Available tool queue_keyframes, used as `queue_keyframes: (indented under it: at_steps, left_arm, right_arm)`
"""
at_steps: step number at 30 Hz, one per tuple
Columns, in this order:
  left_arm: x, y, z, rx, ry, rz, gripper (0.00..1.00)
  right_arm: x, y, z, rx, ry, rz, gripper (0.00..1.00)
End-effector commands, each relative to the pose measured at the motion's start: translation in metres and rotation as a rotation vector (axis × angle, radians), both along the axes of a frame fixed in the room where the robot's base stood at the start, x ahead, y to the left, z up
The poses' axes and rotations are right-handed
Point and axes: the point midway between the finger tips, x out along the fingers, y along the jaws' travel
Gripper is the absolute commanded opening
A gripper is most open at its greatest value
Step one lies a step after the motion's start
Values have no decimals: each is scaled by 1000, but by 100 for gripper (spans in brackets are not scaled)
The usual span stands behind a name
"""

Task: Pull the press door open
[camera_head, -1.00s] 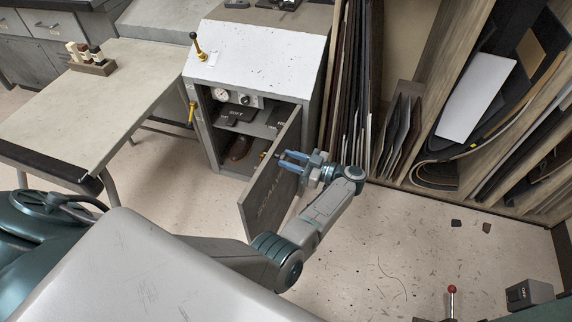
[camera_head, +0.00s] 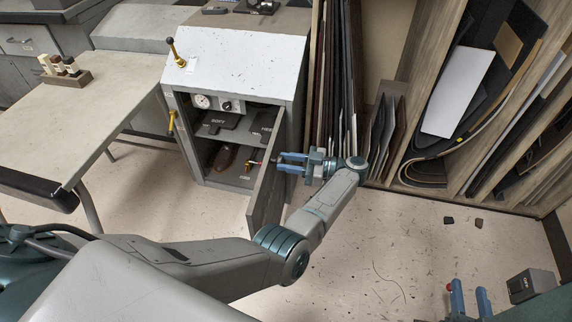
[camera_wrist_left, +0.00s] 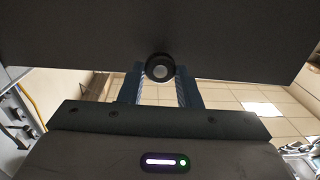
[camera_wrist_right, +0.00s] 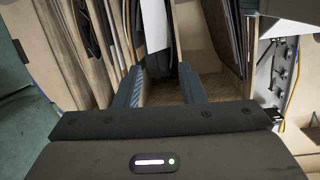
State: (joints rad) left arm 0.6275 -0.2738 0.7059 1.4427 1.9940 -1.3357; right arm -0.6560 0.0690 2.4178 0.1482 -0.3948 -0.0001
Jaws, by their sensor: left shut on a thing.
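The press (camera_head: 240,50) is a grey cabinet with a white sloping top. Its door (camera_head: 266,192) stands wide open, hinged on the right, and is seen nearly edge-on in the head view. My left gripper (camera_head: 282,161) is at the door's outer side. In the left wrist view its fingers (camera_wrist_left: 160,82) are closed around a round dark knob (camera_wrist_left: 159,68) on the dark door panel (camera_wrist_left: 80,35).
Inside the press are shelves with dark pads (camera_head: 222,122) and a brown shoe (camera_head: 222,158). A table (camera_head: 110,90) stands left. Upright sheet stock (camera_head: 335,90) and a rack (camera_head: 440,120) stand right. Open floor (camera_head: 370,240) lies right of the door, with scraps (camera_head: 448,221).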

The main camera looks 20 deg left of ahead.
Motion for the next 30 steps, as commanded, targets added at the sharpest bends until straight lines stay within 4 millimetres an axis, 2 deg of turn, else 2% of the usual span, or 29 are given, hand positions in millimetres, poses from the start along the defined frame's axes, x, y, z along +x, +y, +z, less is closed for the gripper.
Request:
queue_keyframes:
  at_steps: [7, 18, 19, 21, 30]
  left_arm:
    - [1, -2, -1, 0, 1, 7, 0]
    - [1, -2, 0, 0, 1, 8, 0]
    - [1, -2, 0, 0, 1, 8, 36]
    - [1, -2, 0, 0, 1, 8, 50]
    - [1, -2, 0, 0, 1, 7, 52]
  right_arm:
    - [7, -2, 14, -5, -79, -6, 36]
    - [7, -2, 15, -6, -83, -6, 36]
    - [7, -2, 15, -6, -83, -6, 36]
    - [7, -2, 15, -6, -83, -6, 36]
    - [7, -2, 16, -7, -84, -6, 36]
